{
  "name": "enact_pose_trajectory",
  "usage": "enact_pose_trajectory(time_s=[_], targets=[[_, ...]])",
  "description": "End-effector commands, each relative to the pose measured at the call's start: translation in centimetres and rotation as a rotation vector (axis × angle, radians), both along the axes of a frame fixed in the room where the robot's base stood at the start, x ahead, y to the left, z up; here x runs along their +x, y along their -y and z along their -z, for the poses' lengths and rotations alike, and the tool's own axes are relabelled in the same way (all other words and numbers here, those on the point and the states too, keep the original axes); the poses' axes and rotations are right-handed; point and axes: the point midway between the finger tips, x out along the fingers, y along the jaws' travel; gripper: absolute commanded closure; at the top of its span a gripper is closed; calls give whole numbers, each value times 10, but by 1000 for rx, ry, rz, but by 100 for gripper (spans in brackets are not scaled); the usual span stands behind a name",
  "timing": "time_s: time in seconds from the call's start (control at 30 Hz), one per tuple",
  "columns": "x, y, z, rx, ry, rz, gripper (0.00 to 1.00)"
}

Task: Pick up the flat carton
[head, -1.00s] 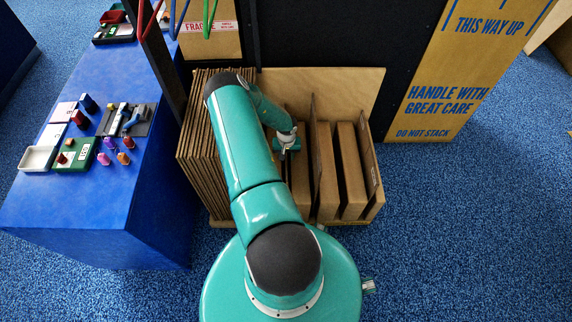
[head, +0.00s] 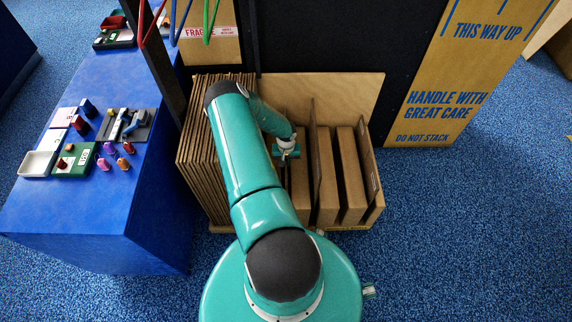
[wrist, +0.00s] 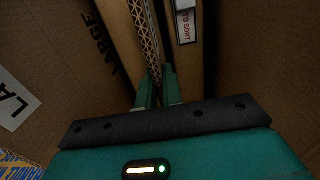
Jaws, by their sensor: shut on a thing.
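In the wrist view, the edge of a flat carton (wrist: 147,38), with its corrugated zigzag showing, runs down between the two green fingers of my gripper (wrist: 158,84). The fingers are close together and shut on it. In the head view, my gripper (head: 286,153) is over the left part of a wooden rack (head: 350,88) of upright cartons. The held carton cannot be told apart there, as my arm hides part of the rack.
Brown cartons (head: 350,175) stand close on the right. A tight stack of flat sheets (head: 197,150) stands on the left. In the wrist view, a carton printed LARGE (wrist: 60,60) is at the left. A blue bench (head: 80,215) and a black panel (head: 330,40) border the rack.

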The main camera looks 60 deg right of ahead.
Motion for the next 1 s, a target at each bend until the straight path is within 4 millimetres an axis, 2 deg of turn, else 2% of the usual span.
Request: enact_pose_trajectory(time_s=[0.17, 0.37, 1.0], targets=[[1, 2, -13, -3, 3, 1, 100], [2, 2, -46, -4, 3, 1, 100], [2, 1, -207, -4, 4, -1, 100]])
